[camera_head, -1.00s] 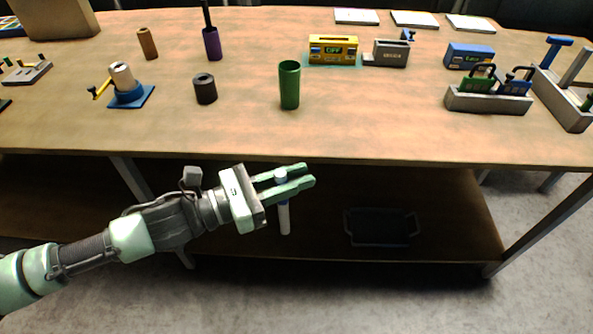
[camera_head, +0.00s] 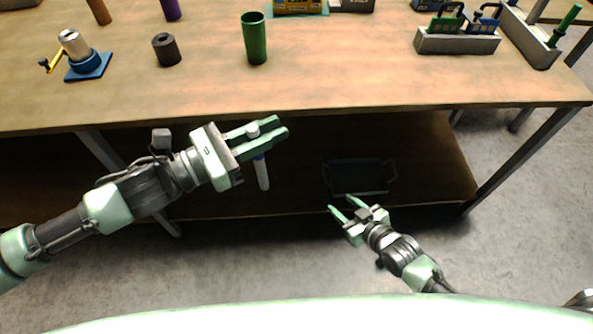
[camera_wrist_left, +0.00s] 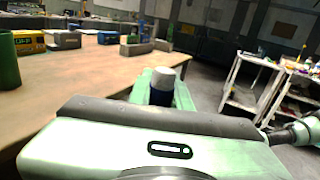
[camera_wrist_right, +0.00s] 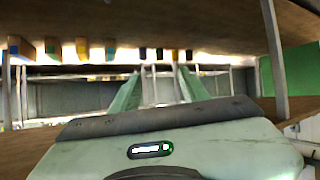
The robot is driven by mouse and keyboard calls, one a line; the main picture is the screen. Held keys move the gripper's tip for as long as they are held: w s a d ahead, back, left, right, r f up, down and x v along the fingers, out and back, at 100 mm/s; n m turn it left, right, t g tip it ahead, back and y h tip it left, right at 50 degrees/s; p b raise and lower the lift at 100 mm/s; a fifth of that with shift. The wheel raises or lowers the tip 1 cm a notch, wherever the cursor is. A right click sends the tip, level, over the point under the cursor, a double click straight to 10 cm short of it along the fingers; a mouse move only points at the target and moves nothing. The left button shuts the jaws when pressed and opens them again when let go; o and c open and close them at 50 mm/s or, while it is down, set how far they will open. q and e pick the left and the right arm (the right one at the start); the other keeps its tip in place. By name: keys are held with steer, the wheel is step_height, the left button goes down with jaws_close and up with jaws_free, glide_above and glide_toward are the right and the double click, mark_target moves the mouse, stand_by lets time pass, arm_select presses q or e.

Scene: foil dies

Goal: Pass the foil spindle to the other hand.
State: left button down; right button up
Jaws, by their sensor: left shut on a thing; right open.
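The foil spindle (camera_head: 262,174) is a slim white rod with a blue band and a pale knob on top. My left gripper (camera_head: 267,131) is shut on it near its top end and holds it roughly upright in front of the table edge. In the left wrist view the spindle's knob and blue band (camera_wrist_left: 161,88) show between the fingers. My right gripper (camera_head: 341,211) is open and empty, lower and to the right of the spindle, apart from it. In the right wrist view its fingers (camera_wrist_right: 155,88) are spread with nothing between them.
The wooden table (camera_head: 330,85) carries a green cup (camera_head: 254,40), a dark cylinder (camera_head: 166,50), a blue-based stand (camera_head: 88,66) and a grey rack (camera_head: 457,42). A dark tray (camera_head: 358,178) lies on the lower shelf. The space between my grippers is clear.

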steer(key=a+r+n+t+y, duration=0.15)
steer(key=a+r+y, duration=0.4)
steer(key=r, duration=0.95)
steer(key=n+g+y, duration=0.1)
steer(key=n+y, duration=0.2)
glide_toward(259, 161)
steer(key=w+a+r, duration=0.2)
steer(key=x, duration=1.1)
steer(key=shift+w+f, duration=0.3)
steer(key=shift+f, duration=0.05)
steer(key=shift+d, duration=0.1)
jaws_close()
arm_select(q)
steer(key=c, duration=1.2)
jaws_free()
steer(key=shift+a, duration=0.1)
